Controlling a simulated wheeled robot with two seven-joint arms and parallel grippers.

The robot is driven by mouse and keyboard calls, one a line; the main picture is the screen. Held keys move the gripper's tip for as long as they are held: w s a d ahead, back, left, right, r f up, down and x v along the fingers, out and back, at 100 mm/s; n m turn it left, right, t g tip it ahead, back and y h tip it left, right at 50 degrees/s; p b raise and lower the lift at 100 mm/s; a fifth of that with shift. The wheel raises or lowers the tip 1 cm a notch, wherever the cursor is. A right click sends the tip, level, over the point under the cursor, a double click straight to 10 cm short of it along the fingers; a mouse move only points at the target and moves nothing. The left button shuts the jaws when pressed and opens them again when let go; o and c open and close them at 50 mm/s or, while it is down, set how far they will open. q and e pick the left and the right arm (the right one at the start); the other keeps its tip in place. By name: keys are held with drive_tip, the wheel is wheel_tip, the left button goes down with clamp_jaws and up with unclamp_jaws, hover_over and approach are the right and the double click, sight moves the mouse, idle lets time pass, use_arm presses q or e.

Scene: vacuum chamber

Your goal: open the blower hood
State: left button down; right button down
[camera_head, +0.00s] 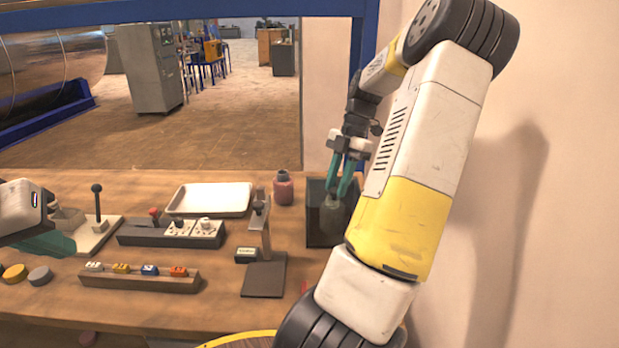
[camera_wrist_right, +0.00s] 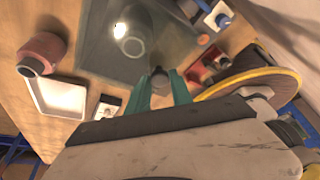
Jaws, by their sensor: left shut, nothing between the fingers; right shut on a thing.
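The blower hood (camera_head: 318,232) is a dark, see-through box or pane at the back right of the bench. In the right wrist view it shows as a grey transparent panel (camera_wrist_right: 125,55) with a pale round reflection or object beneath it. A small dark knob (camera_wrist_right: 158,79) stands at its near edge. My right gripper (camera_head: 340,190) reaches down to the hood; its teal fingers (camera_wrist_right: 158,92) are shut on the knob. My arm hides the hood's right side in the head view. My left gripper (camera_head: 50,244) is shut and empty at the left edge.
On the bench are a white tray (camera_head: 208,199), a reddish bottle (camera_head: 283,187), a switch box (camera_head: 172,234), a metal stand (camera_head: 264,277), a wooden rack (camera_head: 139,282) and a lever base (camera_head: 97,236). A round yellow-rimmed disc (camera_wrist_right: 250,85) lies right of the right gripper.

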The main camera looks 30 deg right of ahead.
drive_tip(key=shift+r, duration=0.15)
idle(0.4)
drive_tip(key=shift+w+d+r, duration=0.15)
drive_tip(key=shift+w+r, duration=0.1)
drive_tip(key=shift+r, duration=0.25)
drive_tip(key=shift+w+d+r, duration=0.1)
drive_tip(key=shift+w+r, duration=0.15)
drive_tip(key=shift+r, duration=0.2)
drive_tip(key=w+d+r, duration=0.2)
drive_tip(key=w+d, duration=0.1)
drive_tip(key=w, duration=0.4)
drive_tip(key=w+d+r, duration=0.2)
drive_tip(key=w+d, duration=0.2)
drive_tip(key=w, duration=0.3)
drive_tip(key=shift+w+d, duration=0.2)
drive_tip(key=shift+w, duration=0.1)
drive_tip(key=c, duration=1.1)
unclamp_jaws()
drive_tip(key=shift+w+f, duration=0.1)
drive_tip(key=shift+w, duration=0.1)
drive_tip(key=shift+s+d, duration=0.1)
drive_tip(key=shift+d, duration=0.05)
drive_tip(key=shift+s, duration=0.1)
